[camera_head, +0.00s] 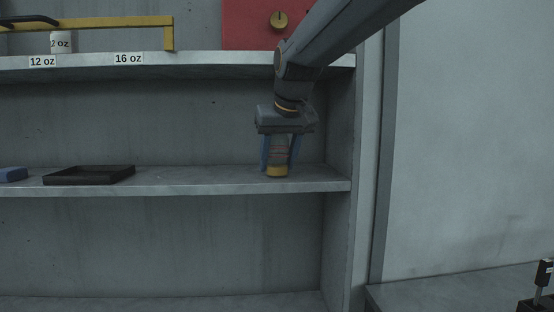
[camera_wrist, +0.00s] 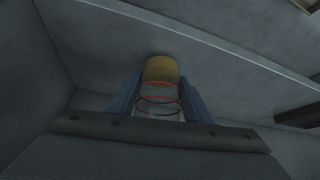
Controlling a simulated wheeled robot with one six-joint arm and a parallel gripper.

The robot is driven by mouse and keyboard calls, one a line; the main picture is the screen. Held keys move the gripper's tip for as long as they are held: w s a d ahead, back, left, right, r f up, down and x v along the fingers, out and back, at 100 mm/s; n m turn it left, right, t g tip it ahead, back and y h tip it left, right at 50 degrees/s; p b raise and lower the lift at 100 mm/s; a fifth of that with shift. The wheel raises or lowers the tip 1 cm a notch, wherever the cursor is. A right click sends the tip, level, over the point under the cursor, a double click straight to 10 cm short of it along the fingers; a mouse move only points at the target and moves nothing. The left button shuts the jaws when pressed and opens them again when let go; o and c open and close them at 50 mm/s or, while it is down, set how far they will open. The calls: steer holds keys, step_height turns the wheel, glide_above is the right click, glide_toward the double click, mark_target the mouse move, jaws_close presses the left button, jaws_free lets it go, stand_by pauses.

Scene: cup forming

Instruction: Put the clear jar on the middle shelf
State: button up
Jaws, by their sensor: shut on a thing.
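The clear jar (camera_head: 278,160) has red and dark rings around it and a yellow end. It is upright in the head view, yellow end down, at the right part of the middle shelf (camera_head: 210,183). My gripper (camera_head: 277,166) comes from above and is shut on the jar, one blue finger on each side. In the wrist view the jar (camera_wrist: 160,88) sits between the blue fingers (camera_wrist: 160,100), its yellow end farthest away. The yellow end is at the shelf's surface or very close to it; I cannot tell if it touches.
The right wall (camera_head: 340,130) of the shelf unit is close to my gripper. The upper shelf (camera_head: 200,62) is above. The shelf between tray and jar is clear.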

steer(key=o, duration=1.1)
steer(key=shift+f, duration=0.1)
steer(key=shift+r, duration=0.3)
steer(key=b+v, duration=0.2)
steer(key=v, duration=0.9)
steer(key=shift+s+r, duration=0.25)
steer(key=shift+s, duration=0.05)
steer(key=shift+a, duration=0.1)
